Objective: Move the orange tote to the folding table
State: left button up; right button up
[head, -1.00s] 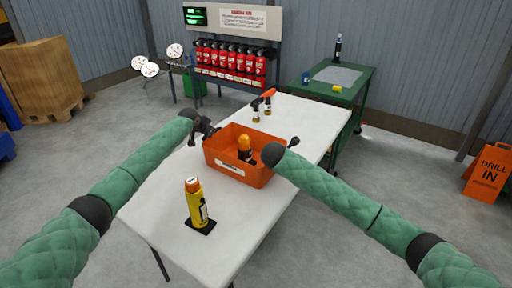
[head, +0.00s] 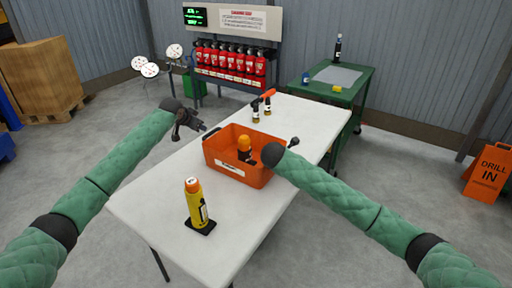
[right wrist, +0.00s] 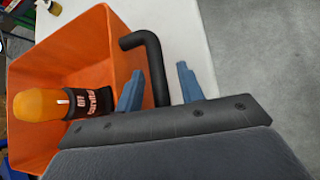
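The orange tote (head: 222,167) sits on the white folding table (head: 160,203). My right gripper (right wrist: 158,84) is at the tote's right end. Its two blue-grey fingers stand apart on either side of the black handle (right wrist: 150,55), with a gap showing on the right side. In the head view my right arm's end hides most of this gripper.
A yellow bottle (head: 194,203) stands on a black pad at the table's near part. Small bottles with orange tops (head: 267,104) stand behind the tote. A green table (head: 348,96) is at the back right. An orange drill sign (head: 488,172) stands far right.

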jog(key=shift+s+a+r, duration=0.1)
jog(key=shift+s+r, duration=0.05)
jog(key=shift+r, duration=0.05)
jog(key=v, duration=1.1)
jog(key=shift+s+a+r, duration=0.1)
jog(key=shift+s+r, duration=0.05)
